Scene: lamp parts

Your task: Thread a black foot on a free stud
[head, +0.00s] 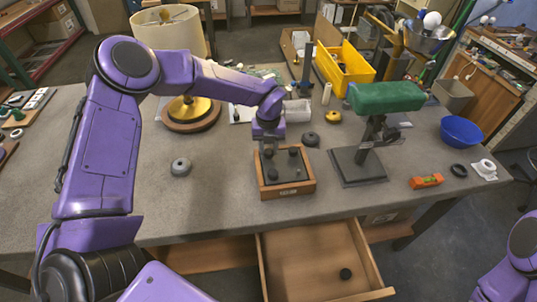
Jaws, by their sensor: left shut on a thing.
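A wood-framed, dark-topped square piece (308,187) lies on the grey table, with several small dark knobs standing on its top. My left gripper (268,146) reaches down over its far left corner. It is shut on a small dark piece, a black foot (268,154) as far as I can tell, mostly hidden by the fingers. I cannot tell whether the foot touches a stud. Another black foot (345,273) lies in the open drawer. My right gripper is outside the view; only part of my right arm shows at the lower right.
The open wooden drawer (305,262) juts from the table's front. A dark stand with a green top (386,97) rises to the right of the framed piece. A grey knob (181,167), a dark disc (311,139) and a brass-topped round base (193,118) stand nearby. The table's front left is clear.

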